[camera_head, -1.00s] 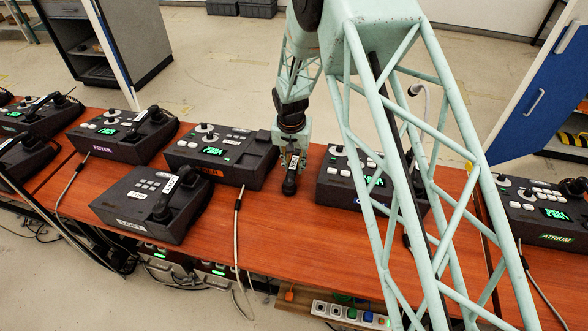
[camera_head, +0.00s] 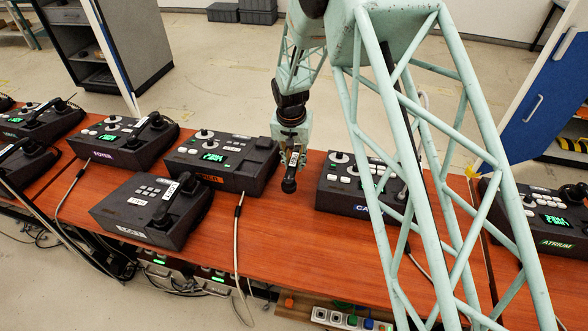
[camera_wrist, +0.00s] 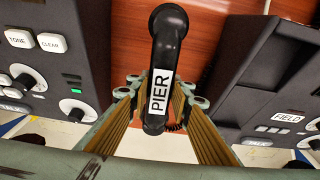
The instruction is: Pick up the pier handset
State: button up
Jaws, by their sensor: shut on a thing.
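The pier handset (camera_wrist: 158,55) is a black handset with a white label reading PIER. In the wrist view it stands lengthwise between the two fingers of my gripper (camera_wrist: 160,100). In the head view the handset (camera_head: 290,180) hangs below my gripper (camera_head: 291,150), with its rounded end down and its white label facing out. My gripper is shut on it. It is over the wooden desk, between two phone bases; the head view does not clearly show the gap to the desktop. A coiled cord shows beside the handset's lower end in the wrist view.
A black phone base with an orange label (camera_head: 235,176) stands to the left, and one with a blue label (camera_head: 340,196) to the right. A base with its handset on it (camera_head: 135,212) sits in front on the left. The wooden desktop (camera_head: 290,235) is bare in front.

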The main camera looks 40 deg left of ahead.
aim_at(294, 159)
jog(key=shift+r, duration=2.5)
jog(key=shift+s, duration=0.1)
